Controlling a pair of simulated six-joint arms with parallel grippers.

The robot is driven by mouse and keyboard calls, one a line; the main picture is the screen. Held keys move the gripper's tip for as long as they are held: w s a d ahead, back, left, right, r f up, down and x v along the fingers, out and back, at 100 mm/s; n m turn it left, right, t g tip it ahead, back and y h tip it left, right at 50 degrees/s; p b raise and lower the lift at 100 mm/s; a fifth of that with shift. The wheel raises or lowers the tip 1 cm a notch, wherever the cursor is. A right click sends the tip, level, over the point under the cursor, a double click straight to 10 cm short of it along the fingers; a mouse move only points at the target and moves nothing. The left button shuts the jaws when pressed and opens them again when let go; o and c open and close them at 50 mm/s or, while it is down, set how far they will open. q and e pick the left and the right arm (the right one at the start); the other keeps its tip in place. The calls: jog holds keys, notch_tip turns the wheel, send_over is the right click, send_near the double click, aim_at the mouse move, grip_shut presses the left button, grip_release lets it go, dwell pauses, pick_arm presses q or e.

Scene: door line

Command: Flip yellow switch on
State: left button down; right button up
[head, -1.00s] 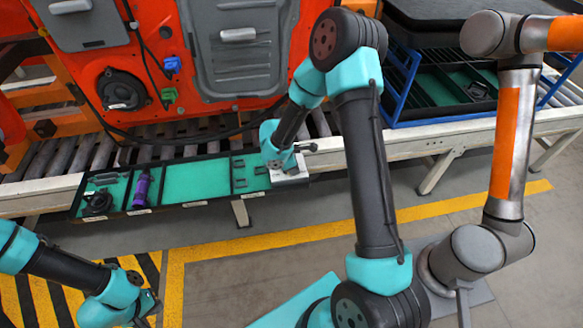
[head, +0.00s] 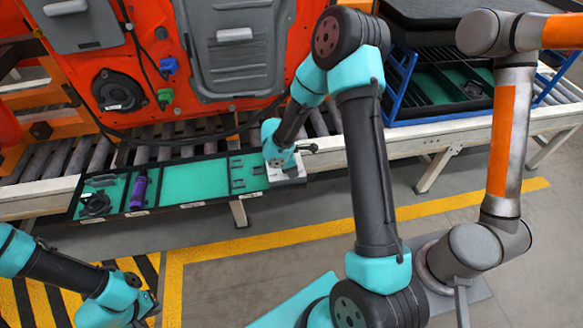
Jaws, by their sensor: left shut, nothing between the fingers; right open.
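No yellow switch can be made out; it is hidden or too small to tell. A small light grey box (head: 291,178) sits at the right end of the parts tray, on the conveyor's front edge. My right gripper (head: 297,158) is right above this box, pointing down, with its jaws open; it covers part of the box, and whether it touches is unclear. My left gripper (head: 150,304) is low at the bottom left, over the striped floor, shut and empty, far from the box.
A parts tray (head: 193,205) holds a purple tool (head: 139,192) and black parts. An orange door (head: 185,99) with a blue connector (head: 168,66) and green connector (head: 165,97) stands behind the rollers. A grey-orange robot arm (head: 503,150) and blue rack (head: 404,85) are right.

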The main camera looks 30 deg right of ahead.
jog(key=v, duration=1.7)
jog(key=shift+r, duration=0.25)
jog(key=shift+f, duration=0.1)
jog(key=s+a+f+m+t+y, duration=0.1)
jog(key=s+a+f+m+y, duration=0.2)
jog(key=s+f+m, duration=0.4)
jog(key=s+a+f+m+t+y, duration=0.1)
jog(key=s+a+f+m+y, duration=0.3)
jog(key=f, duration=1.4)
jog(key=s+a+m, duration=0.1)
jog(key=s+m, duration=0.3)
jog(key=s, duration=0.3)
jog(key=shift+m, duration=0.3)
